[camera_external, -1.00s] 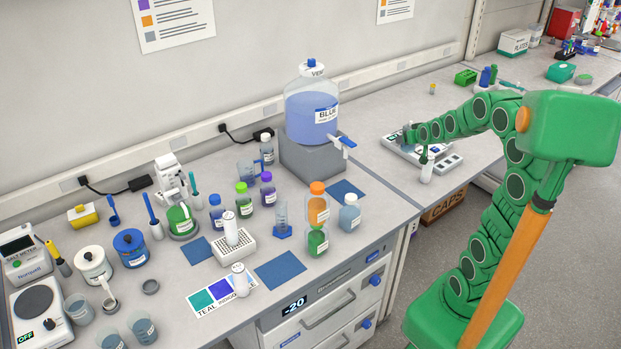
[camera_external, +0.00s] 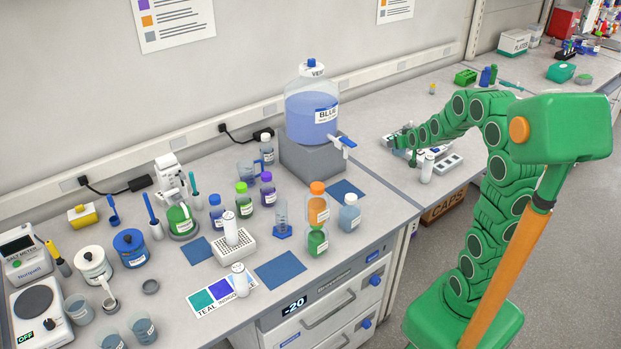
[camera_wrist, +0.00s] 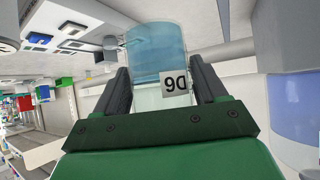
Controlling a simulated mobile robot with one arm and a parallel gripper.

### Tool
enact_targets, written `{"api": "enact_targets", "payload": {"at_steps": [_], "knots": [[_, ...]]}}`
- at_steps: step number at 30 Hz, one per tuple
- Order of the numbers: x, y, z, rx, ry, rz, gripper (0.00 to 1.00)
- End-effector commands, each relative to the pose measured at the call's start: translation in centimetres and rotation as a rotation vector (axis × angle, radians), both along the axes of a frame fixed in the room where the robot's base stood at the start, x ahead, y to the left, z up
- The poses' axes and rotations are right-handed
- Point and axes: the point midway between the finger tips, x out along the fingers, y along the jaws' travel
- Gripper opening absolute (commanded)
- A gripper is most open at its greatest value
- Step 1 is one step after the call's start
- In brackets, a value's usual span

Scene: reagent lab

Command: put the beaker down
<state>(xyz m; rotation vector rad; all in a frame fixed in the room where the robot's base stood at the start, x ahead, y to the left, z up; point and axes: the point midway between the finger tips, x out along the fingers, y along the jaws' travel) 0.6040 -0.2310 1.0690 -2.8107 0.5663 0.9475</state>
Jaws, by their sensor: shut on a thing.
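The beaker (camera_wrist: 155,52) is clear with pale blue liquid and a white label marked with dark characters. In the wrist view it sits between the two dark fingers of my gripper (camera_wrist: 160,72), which is shut on it. In the external view my gripper (camera_external: 407,145) is over the back bench, near a white device with grey pads (camera_external: 447,164). The beaker is too small and covered there to make out, and I cannot tell whether its base touches anything.
A white-capped bottle (camera_external: 427,168) stands close to my gripper, near the bench edge. The large blue carboy (camera_external: 312,112) on its grey stand is to the left. A green rack (camera_external: 465,77) stands farther back. Bare bench lies between the device and the wall.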

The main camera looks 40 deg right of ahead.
Motion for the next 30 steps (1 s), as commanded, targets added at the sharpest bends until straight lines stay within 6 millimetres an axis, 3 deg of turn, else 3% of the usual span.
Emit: {"api": "enact_targets", "payload": {"at_steps": [18,30], "knots": [[5.4,-2.0,-4.7,0.002,0.005,0.0,0.34],[7.1,-2.7,-6.8,0.0,0.001,0.0,0.34]]}}
